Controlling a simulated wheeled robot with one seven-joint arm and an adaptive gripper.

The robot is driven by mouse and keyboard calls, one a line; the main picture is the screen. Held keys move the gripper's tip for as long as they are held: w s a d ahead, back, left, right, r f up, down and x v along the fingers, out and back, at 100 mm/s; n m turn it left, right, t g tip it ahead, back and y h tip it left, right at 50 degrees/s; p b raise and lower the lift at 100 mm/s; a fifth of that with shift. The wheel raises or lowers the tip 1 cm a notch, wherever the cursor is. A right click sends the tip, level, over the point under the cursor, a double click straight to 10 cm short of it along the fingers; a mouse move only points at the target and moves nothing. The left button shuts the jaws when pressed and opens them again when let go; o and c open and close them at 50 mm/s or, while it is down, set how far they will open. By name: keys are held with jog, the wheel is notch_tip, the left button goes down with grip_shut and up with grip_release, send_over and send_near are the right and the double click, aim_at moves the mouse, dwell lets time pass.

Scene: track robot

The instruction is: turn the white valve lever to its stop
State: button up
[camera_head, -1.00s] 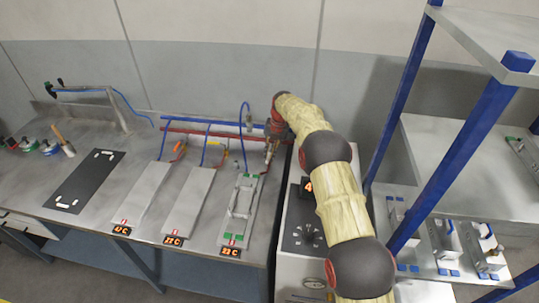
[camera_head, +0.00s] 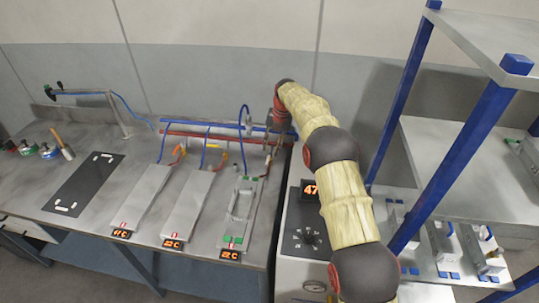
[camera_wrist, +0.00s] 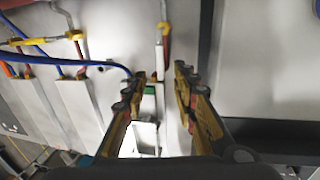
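In the wrist view a narrow white bar (camera_wrist: 159,58), which looks like the white valve lever, runs up between my fingers, with a yellow-orange fitting (camera_wrist: 164,30) at its upper end. My gripper (camera_wrist: 160,74) is open, with one finger on each side of the bar. A gap shows on both sides, but I cannot tell the depth. In the head view my gripper (camera_head: 270,147) is small, by the right end of the pipes above the right-hand plate. The lever cannot be made out there.
A red pipe (camera_head: 190,134) and a blue pipe (camera_head: 190,124) run along the bench back. A blue hose (camera_wrist: 85,62) lies left of my fingers. A control box with a dial (camera_head: 308,237) and blue-posted shelves (camera_head: 445,160) stand to the right.

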jog(key=r, duration=0.2)
jog(key=d+r, duration=0.1)
jog(key=r, duration=0.2)
jog(key=shift+s+d+r, duration=0.1)
jog(key=shift+s+r, duration=0.05)
jog(key=shift+r, duration=0.2)
